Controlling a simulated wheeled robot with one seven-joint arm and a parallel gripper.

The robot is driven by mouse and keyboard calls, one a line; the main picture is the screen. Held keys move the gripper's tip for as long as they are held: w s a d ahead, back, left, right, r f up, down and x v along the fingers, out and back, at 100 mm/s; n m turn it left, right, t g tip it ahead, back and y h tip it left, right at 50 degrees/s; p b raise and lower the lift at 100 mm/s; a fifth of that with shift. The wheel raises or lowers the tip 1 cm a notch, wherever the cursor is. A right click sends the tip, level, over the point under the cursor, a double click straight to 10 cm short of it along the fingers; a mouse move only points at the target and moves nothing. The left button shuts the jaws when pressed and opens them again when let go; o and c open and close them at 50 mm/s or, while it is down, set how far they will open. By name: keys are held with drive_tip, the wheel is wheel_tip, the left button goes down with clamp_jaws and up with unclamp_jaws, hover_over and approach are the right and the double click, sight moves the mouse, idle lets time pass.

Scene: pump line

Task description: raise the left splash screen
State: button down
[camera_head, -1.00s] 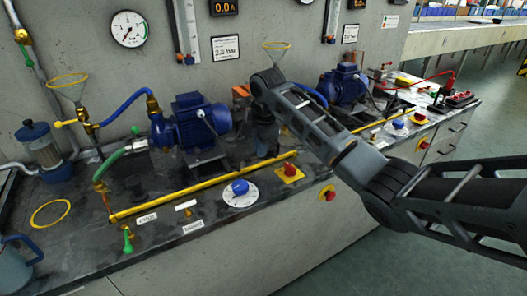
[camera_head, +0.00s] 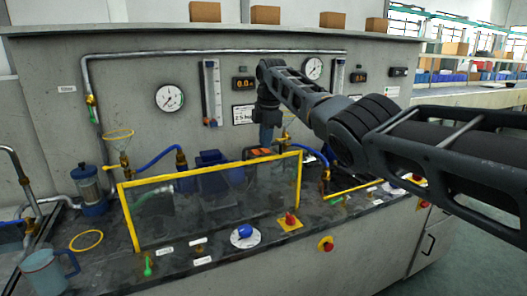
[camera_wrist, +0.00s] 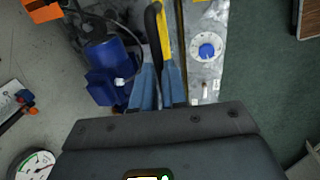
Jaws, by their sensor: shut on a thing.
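The left splash screen (camera_head: 215,200) is a clear panel with a yellow frame. In the head view it stands up from the bench front, its top bar sloping up to the right. My gripper (camera_head: 267,143) is at the right part of the top bar, with my arm reaching in from the right. In the wrist view the blue-grey fingers of my gripper (camera_wrist: 160,85) are closed around a dark, curved piece beside the yellow bar of the screen (camera_wrist: 165,35). The exact contact is partly hidden between the fingers.
A blue pump (camera_head: 212,175) stands behind the screen. In front are a blue knob (camera_head: 245,231), a red knob on a yellow plate (camera_head: 290,219) and a green lever (camera_head: 148,266). A blue jug (camera_head: 45,270) stands at the left. The wall carries gauges and pipes.

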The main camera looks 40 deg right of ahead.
drive_tip(key=shift+r+p, duration=0.65)
drive_tip(key=shift+r, duration=1)
drive_tip(key=c, duration=1.4)
unclamp_jaws()
drive_tip(key=shift+o, duration=1.2)
wheel_tip(320, 180, up, 8)
drive_tip(key=s+b, duration=0.1)
drive_tip(key=shift+s+a+f, duration=0.2)
